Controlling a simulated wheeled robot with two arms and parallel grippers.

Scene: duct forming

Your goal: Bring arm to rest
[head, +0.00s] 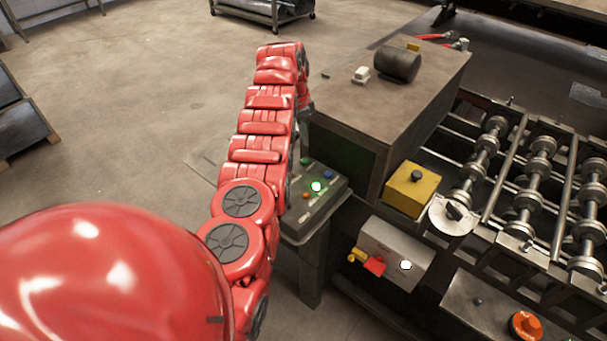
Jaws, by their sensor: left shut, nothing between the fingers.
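My left arm (262,140) is red and jointed. It rises from the lower left of the head view to a bend at the top middle, left of the machine. My left gripper (304,122) is mostly hidden behind the arm; only a small grey part shows at the arm's right edge, above the control panel. It is shut, and nothing shows held in it. Its fingertips cannot be made out. My right arm and gripper are not in view.
A control panel (322,203) with a lit green button stands close to my left arm. A machine cabinet (365,125) carries a dark cylinder (397,63). Roller shafts (537,165) fill the right. A yellow block (412,190) sits before them. Open floor (130,110) lies to the left.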

